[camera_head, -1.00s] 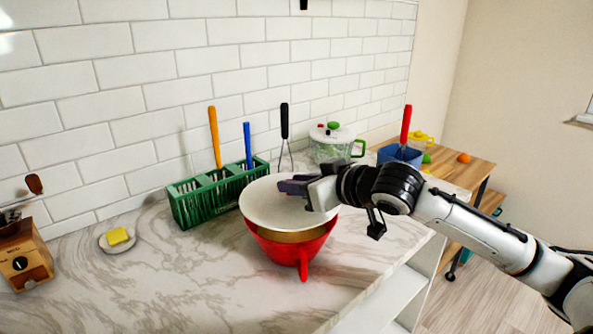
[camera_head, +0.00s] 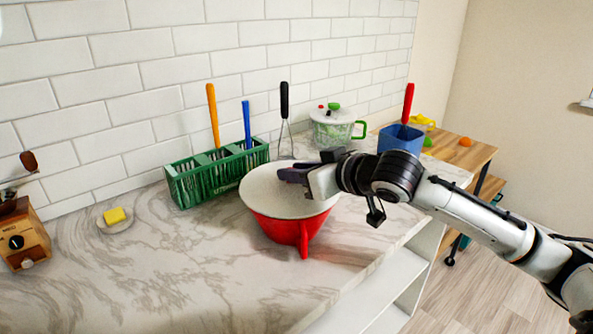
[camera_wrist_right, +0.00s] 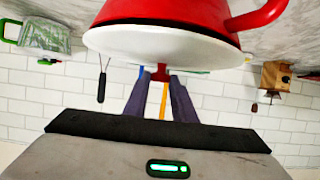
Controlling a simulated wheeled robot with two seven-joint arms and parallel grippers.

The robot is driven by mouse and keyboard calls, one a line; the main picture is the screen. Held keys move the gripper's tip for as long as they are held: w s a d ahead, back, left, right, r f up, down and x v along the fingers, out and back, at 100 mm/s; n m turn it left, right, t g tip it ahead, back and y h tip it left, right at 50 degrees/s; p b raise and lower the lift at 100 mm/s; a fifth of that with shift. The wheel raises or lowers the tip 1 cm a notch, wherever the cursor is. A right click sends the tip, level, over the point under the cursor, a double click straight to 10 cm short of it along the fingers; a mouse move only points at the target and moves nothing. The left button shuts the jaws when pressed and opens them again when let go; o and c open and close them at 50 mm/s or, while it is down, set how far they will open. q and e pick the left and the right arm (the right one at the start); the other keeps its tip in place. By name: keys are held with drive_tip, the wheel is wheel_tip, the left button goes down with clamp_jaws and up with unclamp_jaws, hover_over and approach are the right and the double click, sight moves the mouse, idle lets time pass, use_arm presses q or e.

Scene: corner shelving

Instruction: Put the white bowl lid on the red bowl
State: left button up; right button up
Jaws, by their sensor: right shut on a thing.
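The red bowl (camera_head: 284,231) stands on the marble counter, its handle toward the front. The white bowl lid (camera_head: 268,193) lies over the bowl's mouth, close to the rim. In the right wrist view, the lid (camera_wrist_right: 160,45) is right against the red bowl (camera_wrist_right: 165,12), with a dark line between them; I cannot tell if it is fully seated. My right gripper (camera_head: 293,177) is shut on the lid's top knob. In the wrist view, its two fingers (camera_wrist_right: 161,80) are on either side of a small red knob. My left gripper is not in view.
A green rack (camera_head: 215,180) with orange- and blue-handled utensils stands behind the bowl. A lidded clear pot (camera_head: 333,130) and a blue container (camera_head: 400,140) are at the back right. A butter dish (camera_head: 115,220) and a wooden grinder (camera_head: 20,240) are left. The counter's front left is clear.

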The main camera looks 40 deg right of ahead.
drive_tip(key=shift+f, duration=0.4)
drive_tip(key=o, duration=1.2)
drive_tip(key=shift+c, duration=0.2)
drive_tip(key=shift+s, duration=0.1)
drive_tip(key=shift+s+r, duration=0.1)
drive_tip(key=shift+s, duration=0.15)
drive_tip(key=b+v, duration=0.1)
drive_tip(key=v, duration=0.8)
drive_tip(key=shift+s+r, duration=0.15)
drive_tip(key=shift+s, duration=0.1)
drive_tip(key=shift+s, duration=0.1)
